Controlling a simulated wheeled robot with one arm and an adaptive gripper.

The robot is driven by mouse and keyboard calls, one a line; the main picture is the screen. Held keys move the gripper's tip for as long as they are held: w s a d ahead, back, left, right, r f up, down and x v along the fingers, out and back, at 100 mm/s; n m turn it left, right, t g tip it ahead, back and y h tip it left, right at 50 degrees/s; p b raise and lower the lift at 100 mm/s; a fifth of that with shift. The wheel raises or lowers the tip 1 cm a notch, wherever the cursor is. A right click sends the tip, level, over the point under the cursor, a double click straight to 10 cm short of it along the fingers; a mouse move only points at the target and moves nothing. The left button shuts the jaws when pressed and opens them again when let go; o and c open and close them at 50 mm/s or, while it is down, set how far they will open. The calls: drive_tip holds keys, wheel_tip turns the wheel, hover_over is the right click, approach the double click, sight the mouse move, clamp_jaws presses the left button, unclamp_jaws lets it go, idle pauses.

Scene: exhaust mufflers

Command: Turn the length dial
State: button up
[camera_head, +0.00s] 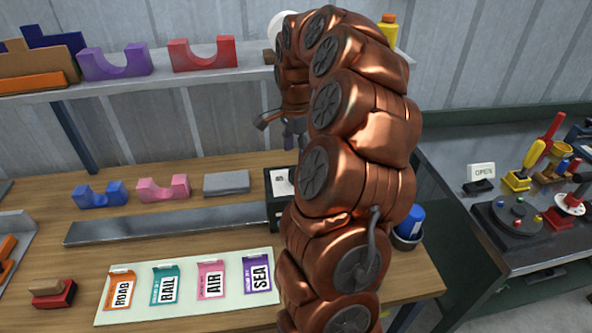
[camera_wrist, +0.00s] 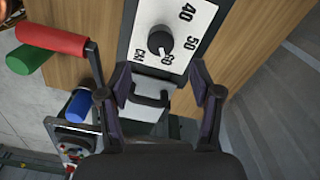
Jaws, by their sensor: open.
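The length dial is a round black knob (camera_wrist: 160,41) on a white scale plate (camera_wrist: 176,18) in the wrist view. The plate reads 40, 50 and 60 with CM; the knob sits beside the 60 and CM marks. My gripper (camera_wrist: 160,70) is open and empty, with its two dark fingers spread left and right. The knob shows just above the gap between the fingertips, apparently apart from them. In the head view my copper arm fills the middle, and I cannot make out the dial or gripper there.
A pale block with a dark handle (camera_wrist: 150,100) lies below the knob. Red (camera_wrist: 50,38) and blue (camera_wrist: 79,105) cylinders are at left. In the head view, the bench holds a card mat (camera_head: 108,316), a metal bar (camera_head: 165,222) and coloured cradles (camera_head: 163,188).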

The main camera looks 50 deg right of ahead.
sight(295, 172)
drive_tip(key=shift+f+p, duration=1.3)
drive_tip(key=shift+f, duration=2.45)
drive_tip(key=c, duration=1.1)
